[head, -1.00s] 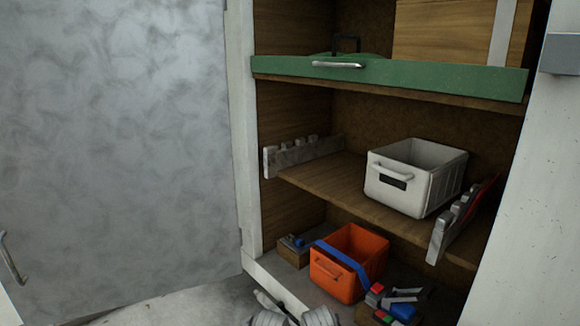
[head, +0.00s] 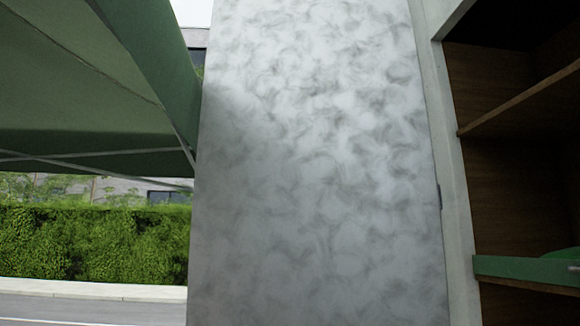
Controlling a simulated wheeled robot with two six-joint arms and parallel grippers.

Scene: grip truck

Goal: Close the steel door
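The steel door (head: 318,170) is a tall, mottled grey panel that fills the middle of the head view. It stands open, hinged on its right side at the pale frame (head: 455,170) of the cabinet. The door's handle is not in view now. Neither of my grippers is in view.
Right of the frame is the cabinet's dark wooden inside, with a wooden shelf (head: 522,102) and the end of a green drawer or tray (head: 520,270). At the left are a green canopy (head: 100,75), a hedge (head: 90,243) and a road (head: 90,310).

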